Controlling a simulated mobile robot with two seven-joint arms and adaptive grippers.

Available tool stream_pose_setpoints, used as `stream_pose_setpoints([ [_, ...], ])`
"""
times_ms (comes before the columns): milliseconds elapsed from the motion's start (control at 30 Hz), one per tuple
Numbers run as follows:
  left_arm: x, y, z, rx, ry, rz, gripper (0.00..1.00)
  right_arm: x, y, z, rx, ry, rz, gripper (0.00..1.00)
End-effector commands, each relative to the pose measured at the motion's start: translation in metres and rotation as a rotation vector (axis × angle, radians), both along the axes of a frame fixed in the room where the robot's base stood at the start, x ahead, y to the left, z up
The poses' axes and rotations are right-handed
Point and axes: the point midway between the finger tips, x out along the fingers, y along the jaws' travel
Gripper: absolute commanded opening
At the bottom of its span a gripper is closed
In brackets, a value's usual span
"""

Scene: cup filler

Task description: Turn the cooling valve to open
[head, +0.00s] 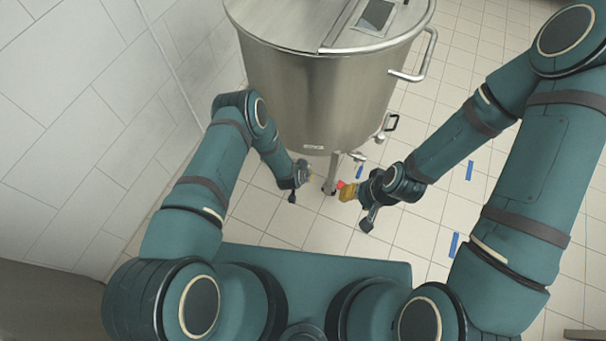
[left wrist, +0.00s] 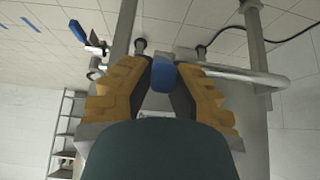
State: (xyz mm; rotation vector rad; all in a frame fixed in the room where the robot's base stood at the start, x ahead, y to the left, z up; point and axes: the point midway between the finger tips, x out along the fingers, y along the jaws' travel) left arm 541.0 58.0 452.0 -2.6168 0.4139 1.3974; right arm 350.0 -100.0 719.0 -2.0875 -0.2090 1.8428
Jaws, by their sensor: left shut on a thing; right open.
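A blue valve handle (left wrist: 163,76) sits between the fingertips of my left gripper (left wrist: 163,80) in the left wrist view, and the gripper is shut on it. A curved metal pipe runs right from beside it. I cannot tell how far the handle is turned. In the head view my left gripper (head: 306,172) is low at the underside of the large steel tank (head: 325,105), and the handle is hidden there. My right gripper (head: 346,190), with orange fingers, is open to the right of a tank leg (head: 332,172). A small red part (head: 340,184) shows at its fingertips.
Another blue handle (left wrist: 77,31) on a metal fitting shows at upper left in the left wrist view. A shelf rack (left wrist: 66,135) stands beyond. A white tiled wall (head: 75,130) is close on the left. Tiled floor with blue tape marks (head: 469,170) is open at right.

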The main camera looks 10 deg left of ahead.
Motion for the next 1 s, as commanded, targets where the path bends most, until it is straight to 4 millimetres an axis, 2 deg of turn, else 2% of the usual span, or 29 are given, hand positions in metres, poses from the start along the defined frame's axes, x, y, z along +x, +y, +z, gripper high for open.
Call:
stream_pose_setpoints([
  [533, 0.0055, -0.0015, 0.0036, 0.01, 0.021, -0.001, 0.0, 0.0004, 0.0, -0.001, 0.0, -0.001, 0.0, 0.47],
  [567, 0.0055, -0.0015, 0.0036, 0.01, 0.021, -0.001, 0.22, 0.0004, 0.0, -0.001, 0.0, -0.001, 0.0, 0.47],
  [633, 0.0052, -0.0014, 0.0035, 0.009, 0.022, -0.001, 0.46, 0.0004, 0.0, -0.001, 0.0, -0.001, 0.0, 0.47],
  [1000, 0.0023, -0.0003, 0.0037, 0.01, 0.027, 0.0, 0.48, 0.0005, 0.0001, -0.0009, 0.0, -0.001, 0.0, 0.47],
])
